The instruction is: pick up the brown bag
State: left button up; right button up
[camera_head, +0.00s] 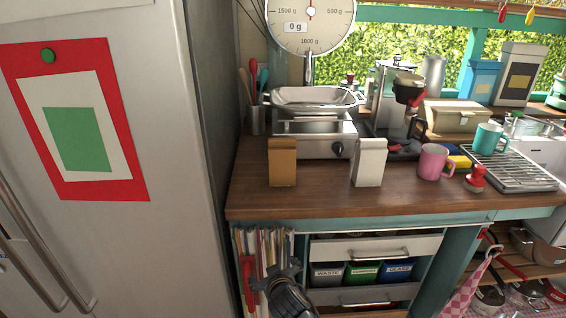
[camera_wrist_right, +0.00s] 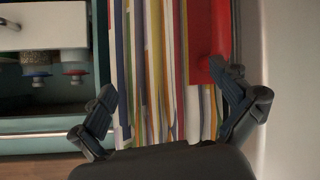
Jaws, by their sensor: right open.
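The brown bag (camera_head: 282,163) stands upright on the wooden counter (camera_head: 318,196), near its front edge and left of a similar white bag (camera_head: 369,163). My right gripper (camera_head: 280,272) is below the counter top, in front of the upright books and folders, lower than the brown bag and apart from it. In the right wrist view my right gripper (camera_wrist_right: 162,82) has its fingers spread wide with nothing held between them; the books (camera_wrist_right: 145,60) fill the gap behind. The brown bag does not show in that view. My left gripper is not in view.
A kitchen scale (camera_head: 315,120) stands behind the brown bag. A pink mug (camera_head: 434,161), a red-knobbed tamper (camera_head: 475,180) and a metal rack (camera_head: 513,172) are to the right. A tall fridge (camera_head: 185,250) bounds the left. A drawer (camera_head: 375,248) is under the counter.

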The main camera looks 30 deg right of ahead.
jog(key=w+d+r+m+t+h, duration=0.1)
jog(key=r, duration=0.4)
jog(key=w+d+r+t+h, duration=0.1)
jog(key=r, duration=0.5)
jog(key=w+d+r+m, duration=0.1)
jog(key=r, duration=0.4)
jog(key=shift+w+d+r+m+t+h, duration=0.2)
jog(key=shift+r+m+t+h, duration=0.1)
jog(key=shift+t+h, duration=0.1)
jog(key=m+t+h, duration=0.1)
jog(key=m+h, duration=0.1)
send_near(282, 146)
jog(key=s+a+f, duration=0.1)
jog(key=s+f, duration=0.1)
jog(key=shift+m+t+h, duration=0.3)
jog(key=x, duration=0.2)
jog(key=p+x, duration=0.1)
jog(key=x, duration=0.2)
jog(key=r+p+x, duration=0.1)
jog(key=x, duration=0.1)
jog(key=shift+w+r, duration=0.15)
jog(key=shift+p+x, duration=0.85)
jog(key=shift+x, duration=2.15)
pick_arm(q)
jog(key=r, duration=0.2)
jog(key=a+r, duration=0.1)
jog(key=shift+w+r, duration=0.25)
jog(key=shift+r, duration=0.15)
